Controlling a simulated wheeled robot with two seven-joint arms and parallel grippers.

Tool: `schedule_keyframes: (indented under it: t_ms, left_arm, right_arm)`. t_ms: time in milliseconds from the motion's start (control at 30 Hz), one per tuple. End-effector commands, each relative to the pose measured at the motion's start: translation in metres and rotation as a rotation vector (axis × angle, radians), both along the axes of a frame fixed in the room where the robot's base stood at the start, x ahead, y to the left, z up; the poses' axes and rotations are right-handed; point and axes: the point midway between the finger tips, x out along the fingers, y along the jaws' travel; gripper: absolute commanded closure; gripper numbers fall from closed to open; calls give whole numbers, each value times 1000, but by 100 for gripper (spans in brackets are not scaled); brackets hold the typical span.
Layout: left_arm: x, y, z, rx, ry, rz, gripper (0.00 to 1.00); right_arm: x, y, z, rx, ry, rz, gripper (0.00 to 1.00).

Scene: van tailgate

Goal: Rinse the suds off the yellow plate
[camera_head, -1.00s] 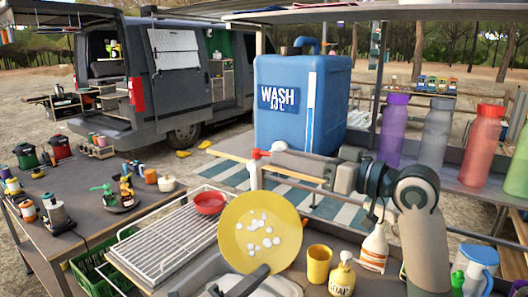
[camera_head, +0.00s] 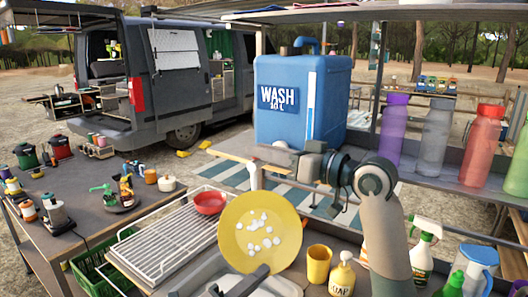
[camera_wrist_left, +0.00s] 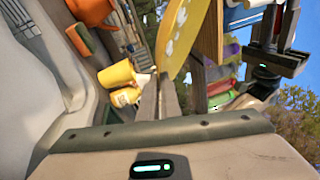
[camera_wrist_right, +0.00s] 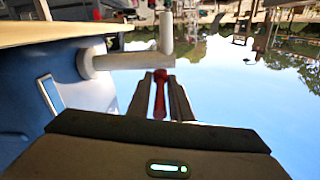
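The yellow plate (camera_head: 260,258) is tilted up, facing the head camera, with several white suds patches on its middle. My left gripper (camera_wrist_left: 160,95) is shut on the plate's edge; the plate (camera_wrist_left: 183,35) rises beyond its fingers in the left wrist view. The blue wash container (camera_head: 285,105) stands behind the plate, with a pale tap pipe (camera_head: 254,176) below its front left. My right gripper (camera_wrist_right: 161,85) is at this tap, its fingers closed on both sides of the red tap lever (camera_wrist_right: 160,100). The lever is hidden in the head view. No water stream shows.
A white drying rack (camera_head: 165,240) with a red bowl (camera_head: 209,202) is left of the plate. A yellow cup (camera_head: 318,264), a soap bottle (camera_head: 342,275) and a spray bottle (camera_head: 422,250) stand to the right. Bottles (camera_head: 435,140) line the right shelf.

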Motion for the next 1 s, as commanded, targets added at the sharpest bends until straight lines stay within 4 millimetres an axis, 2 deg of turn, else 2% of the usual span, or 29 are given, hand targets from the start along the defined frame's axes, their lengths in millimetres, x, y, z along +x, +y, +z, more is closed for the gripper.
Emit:
schedule_keyframes:
  t_ms: [267,733,1000]
  left_arm:
    - [0,0,1,-1,-2,0,100]
    - [0,0,1,-1,-2,0,100]
    - [0,0,1,-1,-2,0,100]
  right_arm:
    - [0,0,-1,-2,3,-20,100]
    - [-4,4,-1,-2,2,-241,100]
    - [-4,3,-1,0,3,-283,100]
